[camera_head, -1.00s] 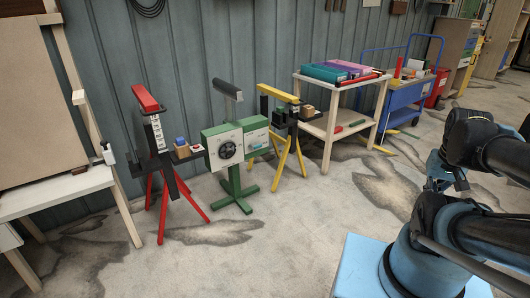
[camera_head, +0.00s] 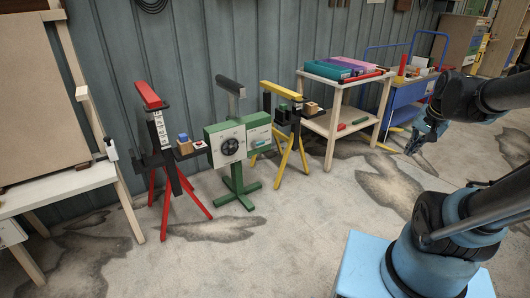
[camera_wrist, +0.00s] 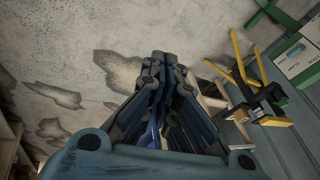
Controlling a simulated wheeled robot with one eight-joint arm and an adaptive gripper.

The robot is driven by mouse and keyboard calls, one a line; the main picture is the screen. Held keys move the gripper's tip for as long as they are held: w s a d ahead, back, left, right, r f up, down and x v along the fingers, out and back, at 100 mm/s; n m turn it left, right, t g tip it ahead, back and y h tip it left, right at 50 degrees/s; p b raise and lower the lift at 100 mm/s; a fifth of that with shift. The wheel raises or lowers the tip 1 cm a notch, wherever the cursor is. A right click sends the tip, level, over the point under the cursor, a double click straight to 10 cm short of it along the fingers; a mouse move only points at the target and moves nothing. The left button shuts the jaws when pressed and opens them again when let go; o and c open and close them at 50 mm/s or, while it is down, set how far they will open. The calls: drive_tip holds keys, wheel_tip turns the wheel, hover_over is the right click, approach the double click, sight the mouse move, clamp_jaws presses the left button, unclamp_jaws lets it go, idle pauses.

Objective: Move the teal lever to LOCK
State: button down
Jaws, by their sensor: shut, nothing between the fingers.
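The teal lever (camera_head: 261,143) is a small teal piece on the white face of the right-hand box on the green stand (camera_head: 239,190), in the middle of the head view. In the wrist view it shows small near the upper right (camera_wrist: 294,50). Its setting is too small to read. My gripper (camera_head: 411,152) hangs at the right of the head view, well apart from the stand. In the wrist view my gripper (camera_wrist: 158,60) has its fingers together, with nothing between them.
A red stand (camera_head: 168,170) is left of the green stand, and a yellow stand (camera_head: 284,150) is close on its right. A wooden shelf table (camera_head: 327,125) and a blue cart (camera_head: 400,105) stand farther right. The floor in front (camera_head: 280,240) is clear.

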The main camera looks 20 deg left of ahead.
drive_tip(key=w+a+r+m+t+y, duration=0.1)
drive_tip(key=w+a+m, duration=0.1)
drive_tip(key=w+a, duration=0.65)
drive_tip(key=w+a+f+m+t+y, duration=0.15)
drive_tip(key=w+a+f+m, duration=0.25)
drive_tip(key=w+a, duration=0.75)
drive_tip(key=w+a+f+m+y, duration=0.3)
drive_tip(key=w+a+f+m, duration=0.1)
drive_tip(key=w+a, duration=0.7)
drive_tip(key=w+a+f+m+y, duration=0.1)
drive_tip(key=a+f+m, duration=0.2)
drive_tip(key=a+f, duration=0.5)
drive_tip(key=w+a+f+m+y, duration=0.1)
drive_tip(key=a+f+m+y, duration=0.1)
drive_tip(key=a+f, duration=0.7)
drive_tip(key=s+a+f+m+y, duration=0.1)
drive_tip(key=s+a+f+m, duration=0.1)
drive_tip(key=a+f, duration=0.4)
drive_tip(key=s+a+f+m+y, duration=0.1)
drive_tip(key=s+a+f+m, duration=0.2)
drive_tip(key=a+f, duration=0.3)
drive_tip(key=shift+s+a+f+m+t, duration=0.2)
drive_tip(key=shift+f+m+t, duration=0.25)
drive_tip(key=shift+f, duration=0.4)
